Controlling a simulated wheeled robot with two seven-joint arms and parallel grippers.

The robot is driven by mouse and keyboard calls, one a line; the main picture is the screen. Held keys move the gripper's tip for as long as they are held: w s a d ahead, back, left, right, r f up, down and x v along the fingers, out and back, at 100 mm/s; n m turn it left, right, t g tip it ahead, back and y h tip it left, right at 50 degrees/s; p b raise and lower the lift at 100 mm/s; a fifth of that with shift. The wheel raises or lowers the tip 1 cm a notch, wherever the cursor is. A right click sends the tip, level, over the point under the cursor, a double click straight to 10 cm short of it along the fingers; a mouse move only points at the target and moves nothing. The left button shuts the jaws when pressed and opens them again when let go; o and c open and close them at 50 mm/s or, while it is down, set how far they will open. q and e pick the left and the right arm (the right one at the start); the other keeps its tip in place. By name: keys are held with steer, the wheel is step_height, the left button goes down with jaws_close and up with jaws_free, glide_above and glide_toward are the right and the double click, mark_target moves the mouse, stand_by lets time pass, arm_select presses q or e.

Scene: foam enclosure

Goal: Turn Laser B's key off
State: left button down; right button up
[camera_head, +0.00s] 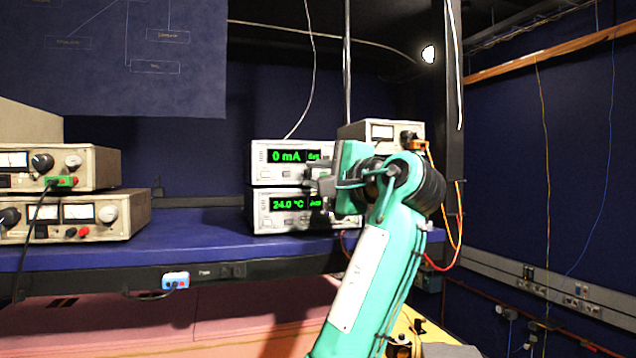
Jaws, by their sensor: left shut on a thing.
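Two stacked instruments with green displays stand on the blue shelf. The upper unit (257,156) reads 0 mA, and the lower unit (257,209) reads 24.0 °C. No "Laser B" label is readable on either. My left gripper (317,180) is at the right part of their fronts, near the seam between the two units. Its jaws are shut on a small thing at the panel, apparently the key. The key itself is hidden by the fingers and wrist, so its angle cannot be told. My right gripper is not in view.
Another meter box (380,131) stands behind my wrist, with orange cables at its right. Two stacked power supplies (107,166) stand at the left of the blue shelf (190,228). A dark post (452,90) rises at the right. The shelf between the stacks is clear.

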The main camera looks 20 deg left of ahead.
arm_select(q)
steer(key=shift+n, duration=0.6)
steer(key=shift+g, duration=0.4)
steer(key=c, duration=1.3)
jaws_free()
steer(key=shift+b+v, duration=2.85)
steer(key=shift+v, duration=4.1)
steer(key=shift+s+a+r, duration=0.1)
steer(key=shift+s+r, duration=0.05)
